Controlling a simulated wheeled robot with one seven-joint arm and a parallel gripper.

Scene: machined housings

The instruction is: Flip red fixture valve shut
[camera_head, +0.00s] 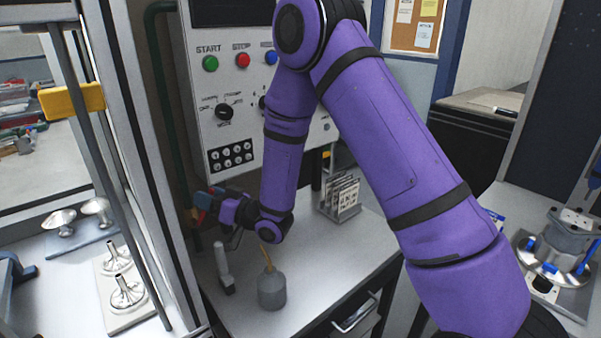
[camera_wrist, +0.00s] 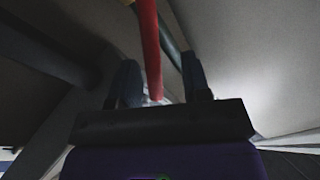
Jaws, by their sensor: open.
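The red valve handle (camera_wrist: 150,50) runs down from the top edge in the wrist view and ends between the two dark fingers of my gripper (camera_wrist: 158,85). The fingers are open, one on each side of the handle. I cannot tell whether either touches it. In the head view my gripper (camera_head: 208,205) is at the green pipe, left of the control panel. A small red patch of the valve (camera_head: 203,201) shows there. The valve body is mostly hidden by my gripper.
A green pipe (camera_head: 163,75) rises behind the valve, close to the machine's frame. The control panel (camera_head: 225,120) is just right. Below, a grey oil can (camera_head: 271,290) and a small upright tool (camera_head: 223,268) stand on the bench (camera_head: 325,265). A rack of cards (camera_head: 343,198) stands farther right.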

